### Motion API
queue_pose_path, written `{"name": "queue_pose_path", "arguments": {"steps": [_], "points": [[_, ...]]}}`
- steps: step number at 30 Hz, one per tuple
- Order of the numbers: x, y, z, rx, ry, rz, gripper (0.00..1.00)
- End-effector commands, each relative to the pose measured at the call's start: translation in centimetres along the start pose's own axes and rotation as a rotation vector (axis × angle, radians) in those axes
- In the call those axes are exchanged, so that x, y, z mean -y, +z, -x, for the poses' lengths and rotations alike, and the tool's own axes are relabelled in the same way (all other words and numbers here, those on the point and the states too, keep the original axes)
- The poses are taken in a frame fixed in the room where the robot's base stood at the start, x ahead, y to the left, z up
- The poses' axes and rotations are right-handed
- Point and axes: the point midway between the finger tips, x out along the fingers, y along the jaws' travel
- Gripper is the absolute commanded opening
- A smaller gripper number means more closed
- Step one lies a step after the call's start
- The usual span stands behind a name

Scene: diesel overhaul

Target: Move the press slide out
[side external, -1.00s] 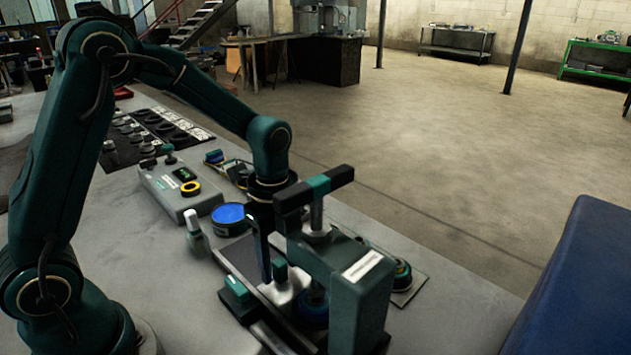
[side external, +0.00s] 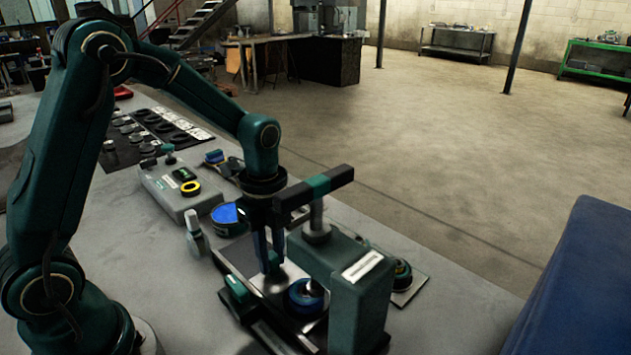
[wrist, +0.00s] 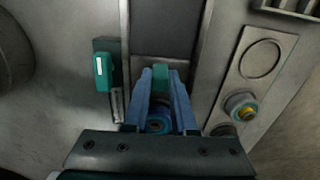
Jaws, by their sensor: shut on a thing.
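The press (side external: 362,290) stands on the bench, a dark green frame with a T-handle (side external: 318,192) on top. Its metal slide (side external: 285,278) sits low on the rails, carrying a round blue part (side external: 306,297) that shows in front of the press column. My gripper (side external: 270,268) points down at the slide's outer end. In the wrist view the fingers (wrist: 160,82) are shut on a small teal handle (wrist: 160,73). The blue part also shows between the fingers (wrist: 156,124). The handle is mostly hidden by the fingers in the side view.
A teal-topped block (side external: 236,288) sits beside the rails, near my gripper. A blue-topped round tin (side external: 228,218), a small white-topped post (side external: 194,232) and a grey box with a yellow ring (side external: 180,190) stand behind. A plate with a round part (side external: 405,278) lies right of the press.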

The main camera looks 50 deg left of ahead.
Motion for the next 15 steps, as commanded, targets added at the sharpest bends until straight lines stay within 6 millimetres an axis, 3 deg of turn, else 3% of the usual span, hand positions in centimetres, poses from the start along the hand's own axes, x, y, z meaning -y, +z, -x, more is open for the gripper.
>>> {"name": "queue_pose_path", "arguments": {"steps": [9, 15], "points": [[0.0, 2.1, 0.0, 0.000, -0.001, 0.003, 0.00], [0.0, 2.4, 0.0, 0.001, -0.001, 0.000, 0.00]]}}
